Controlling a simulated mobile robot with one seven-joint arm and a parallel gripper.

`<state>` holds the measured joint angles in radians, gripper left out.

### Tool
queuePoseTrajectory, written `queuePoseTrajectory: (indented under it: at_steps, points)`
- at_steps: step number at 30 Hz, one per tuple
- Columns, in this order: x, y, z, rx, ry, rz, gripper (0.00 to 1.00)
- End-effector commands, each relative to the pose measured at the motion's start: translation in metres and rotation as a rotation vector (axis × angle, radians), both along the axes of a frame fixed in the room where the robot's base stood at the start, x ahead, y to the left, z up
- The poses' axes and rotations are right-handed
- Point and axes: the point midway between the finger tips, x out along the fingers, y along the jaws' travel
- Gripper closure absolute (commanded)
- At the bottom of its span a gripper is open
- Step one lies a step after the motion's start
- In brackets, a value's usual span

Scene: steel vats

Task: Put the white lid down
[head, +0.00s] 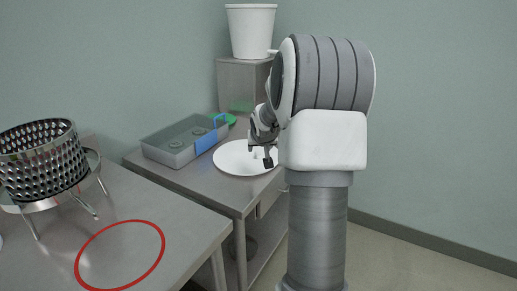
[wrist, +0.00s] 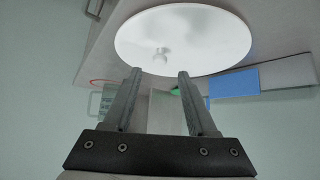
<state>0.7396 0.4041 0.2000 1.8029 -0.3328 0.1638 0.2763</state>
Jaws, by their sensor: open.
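The white lid (head: 231,159) is a round disc with a small knob, lying on the far steel table (head: 198,181) near its right side. It also shows in the wrist view (wrist: 205,35), with its knob (wrist: 161,55) beyond my fingertips. My gripper (head: 264,158) is over the lid in the head view. In the wrist view my gripper (wrist: 157,72) has its two fingers apart with nothing held between them. Whether a finger touches the lid is hard to tell.
A grey tray (head: 165,151) with a blue piece on its rim stands left of the lid. A white bucket (head: 251,31) stands on a box behind. On the nearer table are a perforated steel basket (head: 40,160) and a red ring marking (head: 82,264) around bare surface.

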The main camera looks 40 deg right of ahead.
Motion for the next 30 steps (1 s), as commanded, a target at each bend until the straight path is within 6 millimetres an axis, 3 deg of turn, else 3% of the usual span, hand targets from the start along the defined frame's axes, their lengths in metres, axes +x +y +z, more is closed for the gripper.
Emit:
queuePoseTrajectory:
  at_steps: [3, 9, 30]
  points:
    - [-0.014, 0.008, 0.02, -0.001, 0.0, -0.001, 0.42]
    - [-0.028, 0.017, 0.034, 0.0, 0.0, 0.0, 0.42]
    - [-0.031, 0.022, 0.038, -0.001, 0.002, 0.004, 0.42]
